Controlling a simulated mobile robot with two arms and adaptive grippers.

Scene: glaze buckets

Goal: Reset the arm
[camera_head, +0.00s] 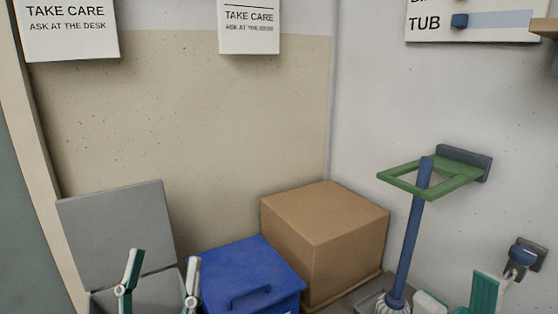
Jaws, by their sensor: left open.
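My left gripper (160,280) is at the bottom left, its two teal and white fingers pointing up and standing wide apart. Nothing shows between them. It is in front of an open grey bin with a raised lid (118,228). Teal and white parts at the bottom right look like my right gripper (458,298). They are cut off by the lower edge, and how far its fingers are apart cannot be made out. Both arms are mostly out of view.
A blue lidded box (245,268) and a cardboard box (325,240) stand by the corner. A blue-handled mop (409,240) stands upright through a green wall bracket (396,183). A dark wall fitting (525,256) is at right. Signs hang above; the middle wall is bare.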

